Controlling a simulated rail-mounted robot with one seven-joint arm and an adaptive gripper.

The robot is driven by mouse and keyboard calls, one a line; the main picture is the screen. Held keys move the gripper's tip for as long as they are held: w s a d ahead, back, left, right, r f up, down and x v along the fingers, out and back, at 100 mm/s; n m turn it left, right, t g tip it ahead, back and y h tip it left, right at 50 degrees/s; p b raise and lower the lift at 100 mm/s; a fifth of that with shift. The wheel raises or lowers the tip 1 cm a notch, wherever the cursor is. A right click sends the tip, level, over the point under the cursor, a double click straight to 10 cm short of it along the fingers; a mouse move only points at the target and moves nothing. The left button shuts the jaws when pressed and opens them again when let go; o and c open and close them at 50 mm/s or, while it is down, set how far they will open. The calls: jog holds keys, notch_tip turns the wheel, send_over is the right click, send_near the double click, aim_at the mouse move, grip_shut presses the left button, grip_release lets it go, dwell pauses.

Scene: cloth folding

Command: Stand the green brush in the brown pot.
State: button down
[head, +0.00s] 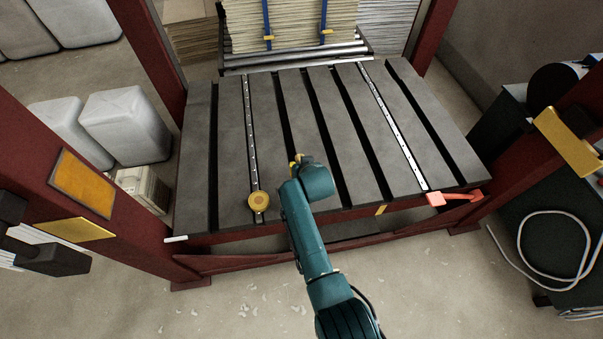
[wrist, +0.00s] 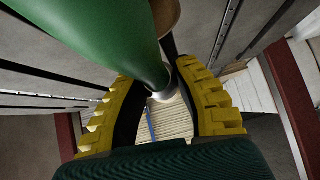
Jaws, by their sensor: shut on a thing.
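The green brush shows in the wrist view as a large smooth green body (wrist: 95,28) that narrows toward a silvery end (wrist: 166,92) between my fingers. My gripper (wrist: 165,85) has yellow ribbed fingers with black pads and is shut on the brush. In the head view my gripper (head: 297,160) is mostly hidden behind my teal wrist, above the middle of the slotted table; the brush is hidden there. A small brown surface (wrist: 166,12) shows behind the green body at the top of the wrist view; I cannot tell whether it is the pot. No brown pot is clear in the head view.
The grey slotted table (head: 230,130) has dark gaps and two pale rails. A round yellow thing (head: 264,205) is at its front edge and a red handle (head: 453,198) at its front right. Red posts flank it. Stacked sheets (head: 290,22) stand behind. Much of the top is bare.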

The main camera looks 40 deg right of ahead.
jog(key=shift+f, duration=0.45)
jog(key=shift+f+b, duration=0.45)
jog(key=shift+f, duration=0.2)
jog(key=c, duration=0.9)
grip_release()
jog(key=shift+r, duration=0.1)
